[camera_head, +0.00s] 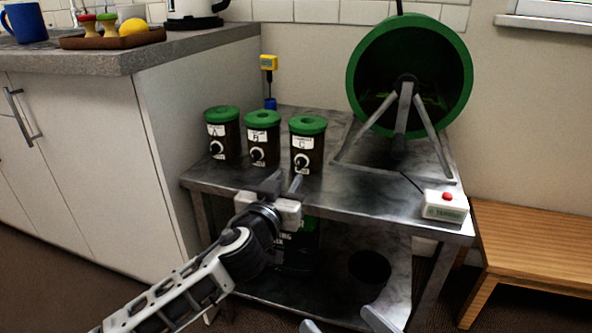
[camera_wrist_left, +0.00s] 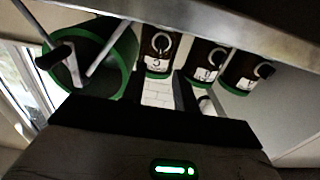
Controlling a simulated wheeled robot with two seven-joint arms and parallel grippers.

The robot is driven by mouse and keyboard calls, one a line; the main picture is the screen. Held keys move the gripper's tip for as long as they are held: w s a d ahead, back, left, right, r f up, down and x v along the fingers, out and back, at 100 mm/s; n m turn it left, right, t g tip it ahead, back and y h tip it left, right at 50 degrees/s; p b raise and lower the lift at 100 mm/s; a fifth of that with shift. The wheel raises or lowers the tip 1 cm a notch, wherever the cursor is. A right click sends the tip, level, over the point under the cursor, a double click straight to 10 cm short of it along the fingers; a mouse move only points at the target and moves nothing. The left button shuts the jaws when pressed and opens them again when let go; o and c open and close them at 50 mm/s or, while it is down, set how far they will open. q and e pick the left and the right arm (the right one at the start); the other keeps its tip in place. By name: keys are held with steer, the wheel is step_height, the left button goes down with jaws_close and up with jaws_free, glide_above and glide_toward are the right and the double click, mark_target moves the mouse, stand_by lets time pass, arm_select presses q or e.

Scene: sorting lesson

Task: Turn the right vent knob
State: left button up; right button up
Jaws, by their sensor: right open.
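Three dark canisters with green lids, labelled A, B and C, stand in a row on the metal table (camera_head: 375,190). Each has a round pale knob low on its front. The right vent knob (camera_head: 301,161) is on canister C (camera_head: 309,130); it also shows in the upside-down left wrist view (camera_wrist_left: 160,43). My left gripper (camera_head: 286,184) is open and empty, in front of and below canisters B and C, apart from the knob. The left wrist view shows the gap between its fingers (camera_wrist_left: 161,92). My right gripper (camera_head: 345,322) is open at the bottom edge, only its fingertips showing.
Canister A (camera_head: 222,140) and canister B (camera_head: 262,145) stand left of C. A green drum (camera_head: 357,75) on a metal stand is behind right. A white box with a red button (camera_head: 444,206) is at the table's right corner. A wooden bench (camera_head: 540,245) is beyond.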

mark_target(298, 162)
arm_select(q)
steer(key=b+x, duration=0.1)
steer(key=x, duration=0.5)
steer(key=shift+w+d+b, duration=0.1)
steer(key=shift+w+b, duration=0.2)
steer(key=shift+w, duration=0.1)
jaws_close()
